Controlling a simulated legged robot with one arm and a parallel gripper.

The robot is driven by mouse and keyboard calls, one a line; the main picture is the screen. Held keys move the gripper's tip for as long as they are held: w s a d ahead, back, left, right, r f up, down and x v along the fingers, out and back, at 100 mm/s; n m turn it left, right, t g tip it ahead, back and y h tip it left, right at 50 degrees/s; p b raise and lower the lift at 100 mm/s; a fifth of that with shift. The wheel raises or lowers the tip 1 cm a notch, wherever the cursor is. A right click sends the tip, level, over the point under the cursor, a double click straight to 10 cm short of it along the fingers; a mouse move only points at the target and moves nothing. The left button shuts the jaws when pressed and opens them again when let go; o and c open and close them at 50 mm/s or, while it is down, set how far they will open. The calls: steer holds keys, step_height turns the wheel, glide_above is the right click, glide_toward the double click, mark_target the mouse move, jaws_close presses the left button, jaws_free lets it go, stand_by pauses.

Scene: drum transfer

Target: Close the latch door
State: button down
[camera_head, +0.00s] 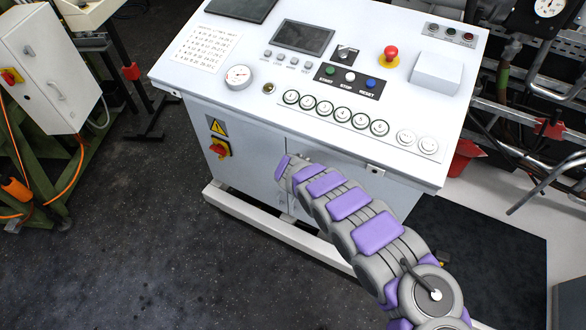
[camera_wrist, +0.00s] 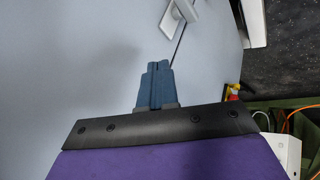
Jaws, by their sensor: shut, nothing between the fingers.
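The console cabinet (camera_head: 235,180) has a pale front with a vertical door seam, seen in the camera_head view. My arm crosses that front from the lower right and hides part of the door (camera_head: 265,175). In the camera_wrist view, my gripper (camera_wrist: 156,68) has its two blue-grey fingers together, with nothing between them. It points along the pale door surface (camera_wrist: 90,70). A metal latch handle (camera_wrist: 180,12) is just beyond the fingertips, beside a thin dark seam, with a small gap visible. My gripper's fingers are hidden in the camera_head view. Whether the door stands slightly ajar is unclear.
The sloping console top (camera_head: 330,90) carries buttons, a screen and a red emergency stop (camera_head: 390,54). A red and yellow switch (camera_head: 219,148) sticks out left of the door. A pale base rail (camera_head: 270,232) runs below. Dark floor (camera_head: 130,250) is clear at lower left.

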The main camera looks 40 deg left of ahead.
steer(key=p+v, duration=0.2)
steer(key=v, duration=0.6)
steer(key=shift+d+p, duration=0.3)
steer(key=shift+p, duration=0.05)
